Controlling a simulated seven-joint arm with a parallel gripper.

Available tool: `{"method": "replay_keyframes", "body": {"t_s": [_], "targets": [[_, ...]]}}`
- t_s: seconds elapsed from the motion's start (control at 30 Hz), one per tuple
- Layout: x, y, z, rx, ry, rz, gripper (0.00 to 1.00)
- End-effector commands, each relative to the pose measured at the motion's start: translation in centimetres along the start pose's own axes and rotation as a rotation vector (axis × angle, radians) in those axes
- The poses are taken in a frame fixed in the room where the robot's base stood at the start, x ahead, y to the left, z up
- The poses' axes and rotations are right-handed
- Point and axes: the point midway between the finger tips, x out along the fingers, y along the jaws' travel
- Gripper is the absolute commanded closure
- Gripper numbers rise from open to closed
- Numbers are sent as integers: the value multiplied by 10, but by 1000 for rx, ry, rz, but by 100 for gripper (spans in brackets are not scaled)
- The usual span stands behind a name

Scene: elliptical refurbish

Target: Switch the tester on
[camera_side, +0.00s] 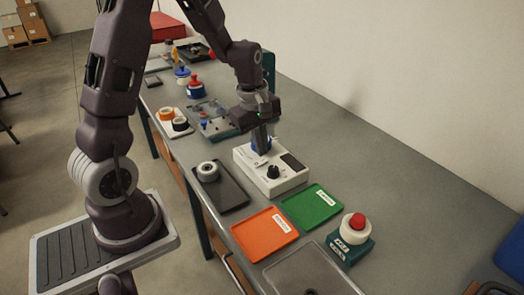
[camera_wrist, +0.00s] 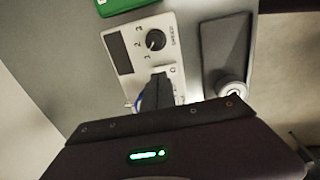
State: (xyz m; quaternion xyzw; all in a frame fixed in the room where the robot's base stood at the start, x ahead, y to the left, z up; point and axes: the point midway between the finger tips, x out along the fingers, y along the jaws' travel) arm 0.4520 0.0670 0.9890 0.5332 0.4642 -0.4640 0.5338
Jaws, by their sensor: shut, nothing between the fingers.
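The tester (camera_side: 250,170) is a white box on the bench with a black knob (camera_side: 273,171) and a dark display (camera_side: 292,162). In the wrist view the tester (camera_wrist: 169,23) shows its knob (camera_wrist: 156,40) with marks 1, 2, 3 and "SPEED". My gripper (camera_side: 262,149) is shut and empty, pointing down over the far-left part of the tester. Its dark fingers (camera_wrist: 158,80) are close to the tester's top, beside a mark like "O"; I cannot tell whether they touch. A blue part (camera_side: 254,143) shows behind the fingers. The fingers hide any switch there.
A dark tray (camera_side: 232,195) with a white ring-like part (camera_side: 208,171) lies left of the tester. A green tray (camera_side: 318,212) and an orange tray (camera_side: 255,240) lie in front. A red button on a teal base (camera_side: 350,250) stands at the right. Several parts stand farther back.

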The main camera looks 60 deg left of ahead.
Motion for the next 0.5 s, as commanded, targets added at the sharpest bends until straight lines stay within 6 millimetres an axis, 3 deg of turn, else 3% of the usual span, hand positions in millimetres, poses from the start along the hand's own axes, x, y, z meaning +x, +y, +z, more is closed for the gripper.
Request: {"method": "replay_keyframes", "body": {"t_s": [0.2,0.5], "targets": [[20,0,0,0,0,0,100],[21,0,0,1,0,1,100]]}}
